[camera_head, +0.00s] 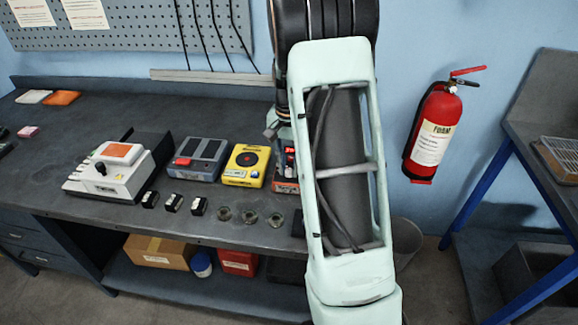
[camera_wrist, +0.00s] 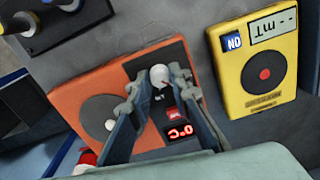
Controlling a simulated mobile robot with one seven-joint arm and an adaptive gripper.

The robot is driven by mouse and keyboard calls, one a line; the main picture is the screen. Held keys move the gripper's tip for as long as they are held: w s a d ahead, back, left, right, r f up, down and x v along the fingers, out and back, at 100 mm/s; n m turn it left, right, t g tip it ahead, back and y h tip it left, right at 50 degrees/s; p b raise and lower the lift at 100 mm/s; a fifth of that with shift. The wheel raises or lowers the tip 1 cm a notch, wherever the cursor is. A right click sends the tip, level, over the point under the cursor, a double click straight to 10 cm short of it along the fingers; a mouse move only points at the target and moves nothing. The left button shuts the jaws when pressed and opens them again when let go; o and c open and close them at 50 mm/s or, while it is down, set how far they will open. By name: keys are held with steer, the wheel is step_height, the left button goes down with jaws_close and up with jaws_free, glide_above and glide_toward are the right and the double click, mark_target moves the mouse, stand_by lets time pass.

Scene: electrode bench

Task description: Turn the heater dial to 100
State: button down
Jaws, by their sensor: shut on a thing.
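The heater is an orange box (camera_wrist: 84,88) with a round grey plate (camera_wrist: 100,115) and a black panel (camera_wrist: 185,105). Its dial is a pale round knob (camera_wrist: 159,75) on that panel. My gripper (camera_wrist: 160,80) is shut on the dial, one finger on each side. A small display (camera_wrist: 180,132) shows red digits upside down, seemingly 0 °C, and a lit red switch (camera_wrist: 172,112) sits beside it. In the head view the heater (camera_head: 284,186) is mostly hidden behind my arm, and the fingertips cannot be made out there.
A yellow device (camera_head: 246,166) stands close left of the heater, then a grey device (camera_head: 199,158) and a white instrument (camera_head: 118,170). Small black blocks (camera_head: 173,203) and glass pieces (camera_head: 249,217) line the bench's front. A fire extinguisher (camera_head: 432,130) hangs to the right.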

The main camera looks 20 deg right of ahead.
mark_target(289, 170)
steer(key=shift+m, duration=1.6)
steer(key=c, duration=1.8)
jaws_free()
steer(key=shift+o, duration=0.2)
steer(key=shift+r, duration=0.15)
step_height(289, 170, up, 12)
